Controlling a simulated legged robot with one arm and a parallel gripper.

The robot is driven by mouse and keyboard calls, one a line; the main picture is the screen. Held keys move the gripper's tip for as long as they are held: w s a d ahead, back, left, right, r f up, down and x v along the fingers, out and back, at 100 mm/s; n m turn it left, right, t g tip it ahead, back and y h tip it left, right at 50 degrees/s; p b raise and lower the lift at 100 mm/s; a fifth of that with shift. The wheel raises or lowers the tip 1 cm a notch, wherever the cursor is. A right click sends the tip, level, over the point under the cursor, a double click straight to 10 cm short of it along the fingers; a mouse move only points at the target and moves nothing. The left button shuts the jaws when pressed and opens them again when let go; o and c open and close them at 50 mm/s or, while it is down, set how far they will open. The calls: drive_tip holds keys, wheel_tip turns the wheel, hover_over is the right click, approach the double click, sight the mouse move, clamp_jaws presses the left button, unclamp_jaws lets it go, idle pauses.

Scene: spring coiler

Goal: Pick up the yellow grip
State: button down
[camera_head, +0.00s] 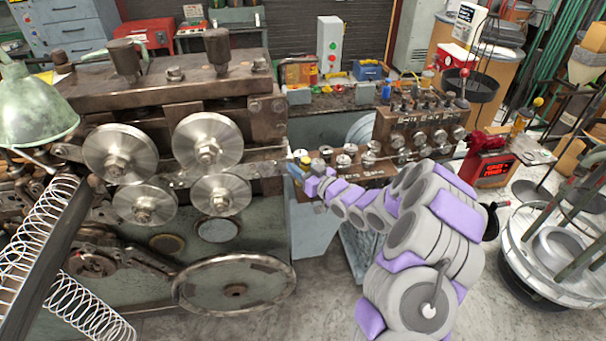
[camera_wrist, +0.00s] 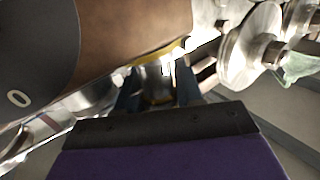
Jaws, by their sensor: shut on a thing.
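My gripper (camera_head: 300,172) is at the end of my purple and grey arm, by the brown bar in front of the machine. In the wrist view its two dark blue fingers (camera_wrist: 157,86) are closed around a small part with yellow edges, the yellow grip (camera_wrist: 158,99). The middle of this part looks metallic and bright. In the head view a small yellowish top of the grip (camera_head: 305,160) shows just above the fingers. The fingers hide much of it, and I cannot tell whether it is clear of the bar.
The spring coiler's large steel rollers (camera_head: 208,141) stand to the left. A row of round metal knobs (camera_head: 345,160) lines the bar just right of my gripper. A green lamp (camera_head: 35,105) and coiled springs (camera_head: 40,225) are at far left. A red display box (camera_head: 487,160) stands right.

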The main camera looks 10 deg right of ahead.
sight(302, 159)
wheel_tip(302, 159, up, 4)
drive_tip(key=shift+f+p, duration=0.2)
drive_tip(key=shift+p, duration=0.75)
drive_tip(key=s+r+b, duration=0.1)
drive_tip(key=s+b, duration=1.1)
drive_tip(key=s, duration=0.3)
drive_tip(key=shift+s+b, duration=0.35)
drive_tip(key=shift+s, duration=0.05)
